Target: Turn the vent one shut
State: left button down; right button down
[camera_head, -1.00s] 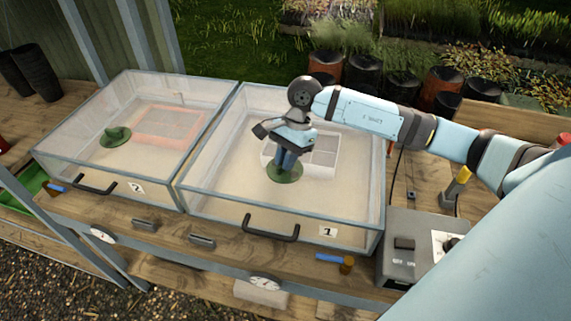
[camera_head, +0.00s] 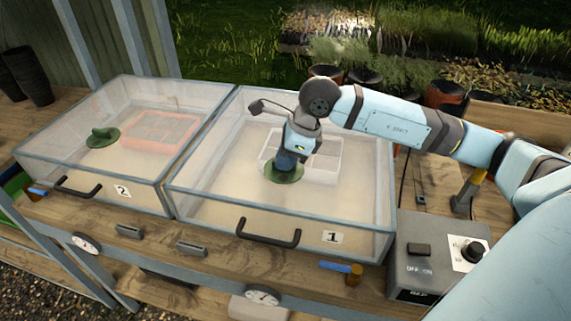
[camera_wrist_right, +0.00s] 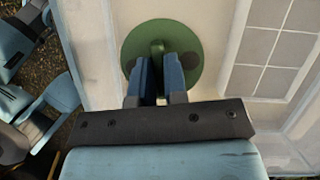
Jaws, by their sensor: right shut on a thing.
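The vent of box one is a round green disc (camera_head: 285,177) with a raised grip bar, on the clear lid of the right-hand box (camera_head: 207,190) labelled 1. My right gripper (camera_head: 287,166) is over it from above, its blue fingers shut on the vent's grip bar. In the right wrist view the green vent (camera_wrist_right: 181,50) shows round the fingertips (camera_wrist_right: 159,72), with the bar between them. Dark round spots, perhaps holes, show on the disc at both sides of the fingers. My left gripper is not in view.
The left box (camera_head: 40,152), labelled 2, has its own green vent (camera_head: 103,137). A grey control box (camera_head: 425,262) with a knob stands at the right. Black handles (camera_head: 268,237) are on the box fronts, and a blue-handled valve (camera_head: 341,267) sits below box 1.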

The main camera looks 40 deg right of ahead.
jog(key=shift+m+t+b, duration=0.3)
jog(key=shift+m+b, duration=0.2)
jog(key=shift+m, duration=0.3)
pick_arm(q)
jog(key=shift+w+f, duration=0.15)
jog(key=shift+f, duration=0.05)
pick_arm(e)
jog(key=shift+h, duration=0.3)
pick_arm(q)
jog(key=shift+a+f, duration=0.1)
pick_arm(e)
jog(key=shift+m, duration=0.3)
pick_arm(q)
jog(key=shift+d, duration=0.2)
pick_arm(e)
jog(key=c, duration=1.2)
grip_release()
jog(key=shift+o, duration=0.2)
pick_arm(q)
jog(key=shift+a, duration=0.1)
pick_arm(e)
jog(key=v, duration=1.3)
jog(key=shift+s+r, duration=0.15)
jog(key=shift+r, duration=0.25)
